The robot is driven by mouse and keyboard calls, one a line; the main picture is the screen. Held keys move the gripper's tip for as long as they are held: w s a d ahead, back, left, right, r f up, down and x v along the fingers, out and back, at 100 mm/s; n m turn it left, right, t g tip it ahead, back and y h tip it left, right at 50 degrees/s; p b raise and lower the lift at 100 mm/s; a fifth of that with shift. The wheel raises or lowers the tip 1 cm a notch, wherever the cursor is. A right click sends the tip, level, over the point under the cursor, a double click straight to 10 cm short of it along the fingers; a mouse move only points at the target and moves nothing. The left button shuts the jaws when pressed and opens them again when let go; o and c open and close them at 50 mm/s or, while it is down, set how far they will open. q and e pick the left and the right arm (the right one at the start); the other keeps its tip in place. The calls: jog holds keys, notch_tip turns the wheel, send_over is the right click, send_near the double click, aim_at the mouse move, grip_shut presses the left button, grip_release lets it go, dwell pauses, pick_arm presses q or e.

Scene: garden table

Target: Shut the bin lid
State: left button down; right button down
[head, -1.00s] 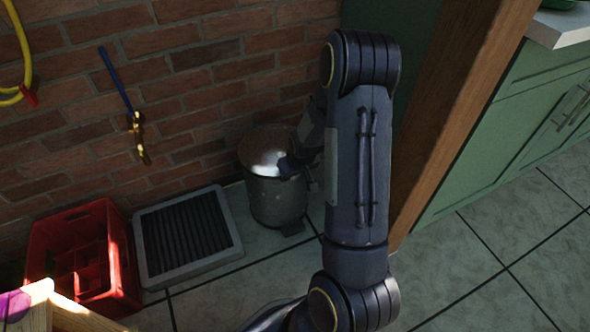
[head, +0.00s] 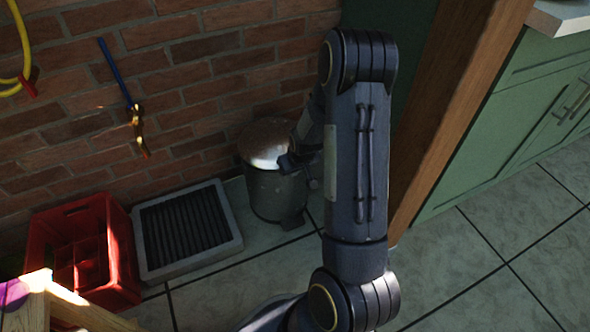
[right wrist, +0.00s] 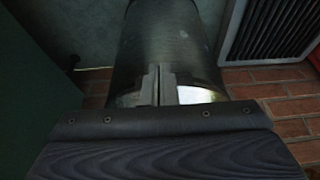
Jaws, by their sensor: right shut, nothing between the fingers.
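The grey metal bin (head: 272,192) stands on the tiled floor against the brick wall. Its domed, shiny lid (head: 264,142) appears to lie down over the top; I cannot see whether a small gap remains at the rim. My left gripper is out of view.
A grey-framed slatted tray (head: 235,240) lies left of the bin, and a red crate (head: 122,270) stands beyond it. A wooden post (head: 455,110) and green cabinets (head: 540,110) are at the right. Floor in front of the bin is clear.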

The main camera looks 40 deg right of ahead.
jog(key=s+a+r+p, duration=0.3)
jog(key=s+r+p, duration=0.2)
jog(key=s, duration=0.4)
jog(key=shift+s+r, duration=0.2)
jog(key=shift+r, duration=0.35)
jog(key=a+r+t+y, duration=0.1)
jog(key=a+r, duration=0.4)
jog(key=r, duration=0.4)
jog(key=s+a+r+n+t+y, duration=0.15)
jog(key=s+a+r+y, duration=0.25)
jog(key=s+a+r, duration=0.85)
notch_tip(320, 180, up, 34)
jog(key=a+p, duration=0.1)
jog(key=p, duration=3.1)
jog(key=shift+w+a+f+g+p, duration=0.15)
jog(key=shift+w+g+p, duration=0.2)
jog(key=shift+w, duration=0.1)
